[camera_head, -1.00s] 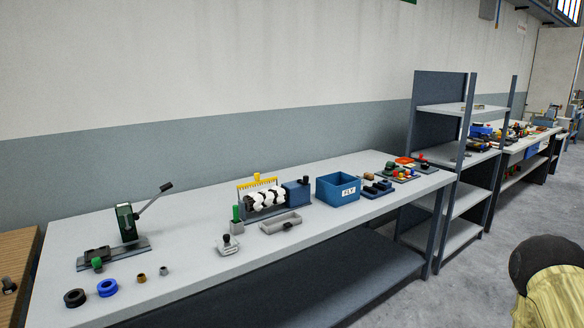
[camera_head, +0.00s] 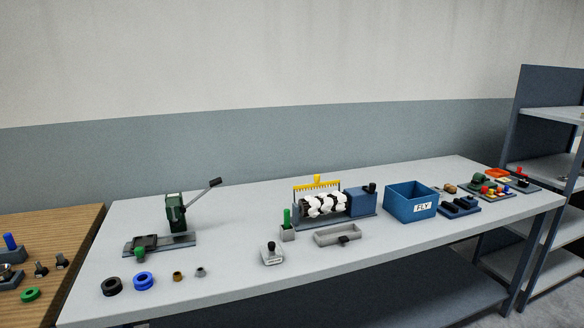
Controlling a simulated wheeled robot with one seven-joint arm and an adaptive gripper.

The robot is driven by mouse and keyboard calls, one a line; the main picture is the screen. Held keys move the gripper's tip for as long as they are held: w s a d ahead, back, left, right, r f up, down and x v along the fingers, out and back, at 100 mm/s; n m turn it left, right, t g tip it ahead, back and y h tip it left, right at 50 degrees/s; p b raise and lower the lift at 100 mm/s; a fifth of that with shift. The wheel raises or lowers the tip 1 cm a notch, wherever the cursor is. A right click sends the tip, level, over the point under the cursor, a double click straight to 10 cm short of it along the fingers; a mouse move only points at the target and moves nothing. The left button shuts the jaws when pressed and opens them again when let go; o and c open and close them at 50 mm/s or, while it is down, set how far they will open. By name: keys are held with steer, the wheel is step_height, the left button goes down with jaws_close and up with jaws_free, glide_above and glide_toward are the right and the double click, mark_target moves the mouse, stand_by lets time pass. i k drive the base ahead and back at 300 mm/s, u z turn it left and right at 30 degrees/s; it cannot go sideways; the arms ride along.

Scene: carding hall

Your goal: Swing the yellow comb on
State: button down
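The yellow comb (camera_head: 317,183) is a toothed bar with a small yellow grip on top. It stands upright at the back of a roller machine on the grey bench. The machine's black roller (camera_head: 324,204) carries white fluffy tufts, just in front of the comb. A blue housing (camera_head: 361,202) with a black knob is at the roller's right end. I cannot tell whether the comb's teeth touch the roller. My gripper is not in view.
A blue FLY box (camera_head: 410,201) stands right of the machine. A grey tray (camera_head: 337,235), a green-handled tool in a holder (camera_head: 287,226) and a small knobbed block (camera_head: 272,254) are in front. A green lever press (camera_head: 175,218) stands left. The bench (camera_head: 235,225) is clear between.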

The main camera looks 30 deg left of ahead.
mark_target(316, 184)
steer(key=u, duration=0.5)
steer(key=i, duration=0.45)
steer(key=u, duration=0.5)
